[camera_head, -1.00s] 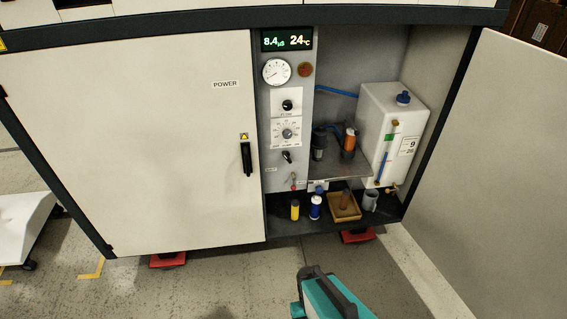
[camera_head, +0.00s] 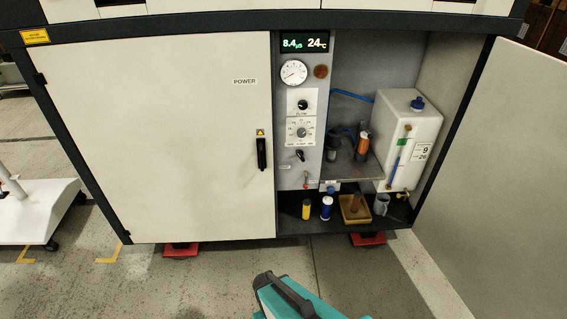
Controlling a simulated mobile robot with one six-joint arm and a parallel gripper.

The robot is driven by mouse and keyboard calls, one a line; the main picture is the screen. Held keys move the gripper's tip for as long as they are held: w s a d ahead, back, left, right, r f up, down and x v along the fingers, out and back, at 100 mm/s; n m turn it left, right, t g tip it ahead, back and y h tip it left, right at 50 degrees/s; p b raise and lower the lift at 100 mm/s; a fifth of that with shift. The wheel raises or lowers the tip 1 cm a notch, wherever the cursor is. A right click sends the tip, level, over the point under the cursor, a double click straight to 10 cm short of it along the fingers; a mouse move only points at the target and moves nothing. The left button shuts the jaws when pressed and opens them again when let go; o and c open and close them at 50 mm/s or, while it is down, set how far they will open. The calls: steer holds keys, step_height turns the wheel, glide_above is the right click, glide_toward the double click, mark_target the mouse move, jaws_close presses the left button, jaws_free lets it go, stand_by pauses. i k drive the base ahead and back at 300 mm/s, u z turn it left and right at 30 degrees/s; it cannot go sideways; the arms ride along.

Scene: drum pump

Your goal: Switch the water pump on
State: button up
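The cabinet's control panel (camera_head: 302,120) stands left of the open bay. The small labels are too blurred to tell which control is the water pump switch. A dark cylindrical unit (camera_head: 331,148) and an orange-topped one (camera_head: 362,142) stand on the bay's shelf; I cannot tell which is the pump. My gripper's fingers are not visible.
The left door (camera_head: 150,150), marked POWER, is shut; the right door (camera_head: 500,160) stands open. A white tank (camera_head: 405,125) is in the bay. Yellow and blue bottles (camera_head: 326,208), a tan tray (camera_head: 343,206) and a grey mug (camera_head: 381,205) are below. A white trolley (camera_head: 40,212) stands left.

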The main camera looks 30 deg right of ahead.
mark_target(299, 152)
steer(key=u, duration=0.6)
steer(key=k, duration=1.35)
steer(key=u, duration=0.45)
steer(key=i, duration=1)
steer(key=u, duration=0.05)
